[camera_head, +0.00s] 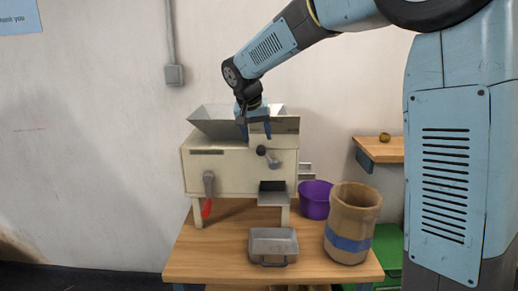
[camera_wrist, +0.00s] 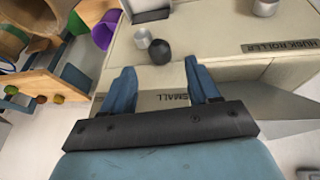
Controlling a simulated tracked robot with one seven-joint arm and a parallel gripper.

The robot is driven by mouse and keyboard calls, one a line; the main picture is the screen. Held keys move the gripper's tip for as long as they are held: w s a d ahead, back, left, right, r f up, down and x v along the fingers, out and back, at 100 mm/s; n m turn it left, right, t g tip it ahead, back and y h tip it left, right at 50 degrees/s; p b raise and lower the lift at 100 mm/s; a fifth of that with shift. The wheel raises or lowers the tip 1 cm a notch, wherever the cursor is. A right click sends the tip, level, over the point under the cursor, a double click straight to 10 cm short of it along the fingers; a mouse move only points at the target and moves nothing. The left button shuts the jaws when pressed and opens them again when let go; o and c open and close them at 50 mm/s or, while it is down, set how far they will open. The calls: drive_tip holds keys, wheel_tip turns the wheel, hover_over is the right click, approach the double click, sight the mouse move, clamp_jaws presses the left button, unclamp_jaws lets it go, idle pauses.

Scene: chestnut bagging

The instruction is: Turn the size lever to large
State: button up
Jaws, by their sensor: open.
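The size lever shows in the head view as a dark round knob (camera_head: 261,150) on a short metal arm, on the front of the cream machine (camera_head: 225,172). In the wrist view the black knob (camera_wrist: 160,51) sits beside a silver hub (camera_wrist: 142,38). The label SMALL (camera_wrist: 172,98) reads upside down between my fingers. The large label is not visible. My gripper (camera_head: 255,131) points down at the machine's upper front, just above the knob. In the wrist view my gripper (camera_wrist: 160,66) is open and empty, with the knob just beyond the gap between the fingertips.
A metal hopper (camera_head: 218,122) tops the machine close behind my gripper.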

sight(259, 148)
drive_tip(key=shift+x, duration=3.15)
clamp_jaws()
drive_tip(key=shift+a, duration=0.25)
